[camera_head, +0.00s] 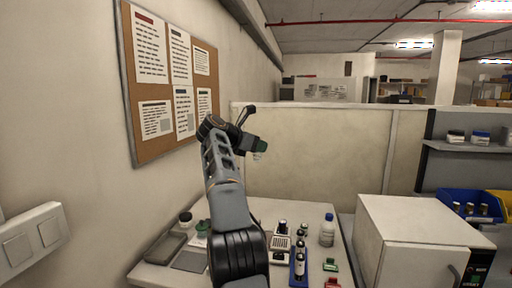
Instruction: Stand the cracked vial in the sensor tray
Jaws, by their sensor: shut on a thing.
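My gripper (262,147) is raised well above the table, in front of the pale partition. It is shut on a small pale, glassy vial (259,156), of which only a little shows below the jaws; no crack can be made out. Which thing is the sensor tray is not certain. A shallow grey tray (165,248) lies at the table's left edge. A small white device with a dark vial (281,242) stands mid-table. A blue rack (299,275) beside it holds dark-capped vials.
A white bottle with a blue cap (327,231) stands right of the rack, with a small green item (330,265) in front. A dark-lidded jar (186,219) stands at the back left. A white cabinet-like appliance (410,245) stands right of the table. The partition (310,150) rises behind.

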